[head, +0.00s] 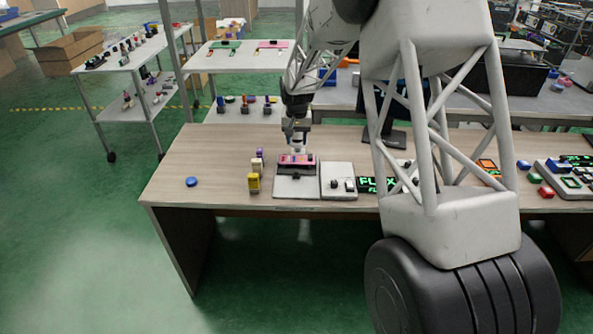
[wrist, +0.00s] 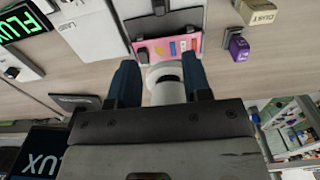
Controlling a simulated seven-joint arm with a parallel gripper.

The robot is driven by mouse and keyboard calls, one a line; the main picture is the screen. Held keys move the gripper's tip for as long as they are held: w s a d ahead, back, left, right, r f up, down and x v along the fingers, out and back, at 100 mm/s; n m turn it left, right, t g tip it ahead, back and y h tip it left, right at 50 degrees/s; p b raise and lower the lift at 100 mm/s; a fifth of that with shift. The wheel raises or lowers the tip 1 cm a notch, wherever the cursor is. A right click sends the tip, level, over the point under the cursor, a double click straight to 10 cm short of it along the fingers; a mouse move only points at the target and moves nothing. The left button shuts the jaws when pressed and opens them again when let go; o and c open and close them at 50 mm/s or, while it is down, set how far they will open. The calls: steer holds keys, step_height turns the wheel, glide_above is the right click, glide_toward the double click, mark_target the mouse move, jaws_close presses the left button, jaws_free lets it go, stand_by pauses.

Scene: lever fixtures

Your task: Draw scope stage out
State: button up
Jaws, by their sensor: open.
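The scope stage is a pink plate (head: 297,159) on a grey base (head: 296,187) on the wooden table. In the wrist view the pink plate (wrist: 168,47) carries small coloured marks and sits in a dark frame. My gripper (head: 297,138) is above the back edge of the fixture, pointing down. In the wrist view my gripper (wrist: 160,75) is open, with two dark blue fingers either side of a white round part (wrist: 164,84) next to the pink plate. I cannot tell whether the fingers touch it.
A grey switch box (head: 338,181) and a green-lit FLUX display (head: 377,185) stand right of the fixture. Yellow (head: 253,182) and purple (head: 259,153) labelled blocks stand close on its left. A blue disc (head: 191,182) lies farther left, with bare table around it.

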mark_target(296, 170)
step_height(296, 170, down, 14)
steer(key=shift+f, duration=0.1)
stand_by(0.5)
jaws_close()
stand_by(0.4)
